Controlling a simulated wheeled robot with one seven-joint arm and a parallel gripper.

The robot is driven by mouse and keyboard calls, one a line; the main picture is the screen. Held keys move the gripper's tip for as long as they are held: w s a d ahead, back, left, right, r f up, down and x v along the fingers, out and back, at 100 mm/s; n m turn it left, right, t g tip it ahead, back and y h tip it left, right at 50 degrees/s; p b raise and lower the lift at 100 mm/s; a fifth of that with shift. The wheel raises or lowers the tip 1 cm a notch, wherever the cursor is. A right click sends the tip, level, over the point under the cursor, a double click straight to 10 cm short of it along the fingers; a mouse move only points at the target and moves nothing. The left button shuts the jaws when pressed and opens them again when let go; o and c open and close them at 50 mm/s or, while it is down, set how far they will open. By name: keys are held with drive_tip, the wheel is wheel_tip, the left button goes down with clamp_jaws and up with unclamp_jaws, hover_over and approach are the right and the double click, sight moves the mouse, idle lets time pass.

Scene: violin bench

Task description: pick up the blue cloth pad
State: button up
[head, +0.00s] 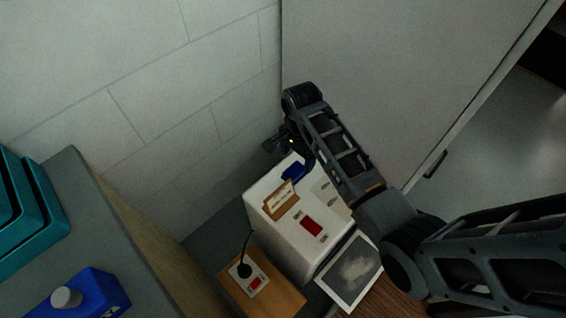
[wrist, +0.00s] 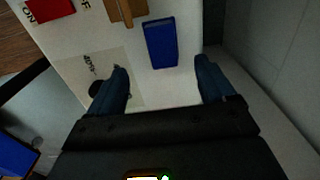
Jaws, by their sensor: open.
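The blue cloth pad (wrist: 160,40) lies on top of a white box (wrist: 85,45) in the wrist view, a small blue rectangle near the box's edge. In the head view the pad (head: 293,173) shows partly, beside my arm. My gripper (wrist: 163,70) is open and empty, with its dark blue fingers apart. In the wrist view the pad lies ahead of the gap between the fingertips. In the head view my gripper (head: 287,144) is near the pad, at the box's far end; my arm hides part of the box top.
A wooden block with a label (head: 279,200) stands beside the pad. A red switch (head: 311,226) is on the white box (head: 270,229). A wall (head: 150,105) rises close behind. A framed picture (head: 350,271) and a wooden box with a black stalk (head: 275,294) are in front.

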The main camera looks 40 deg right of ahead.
sight(295, 170)
drive_tip(key=shift+w+f, duration=0.2)
drive_tip(key=shift+w, duration=0.05)
drive_tip(key=shift+f, duration=0.3)
wheel_tip(295, 170, down, 7)
drive_tip(key=shift+s+a+r+b, duration=0.1)
drive_tip(key=shift+a+b, duration=0.05)
drive_tip(key=shift+b, duration=0.45)
drive_tip(key=c, duration=1.1)
drive_tip(key=shift+r, duration=0.1)
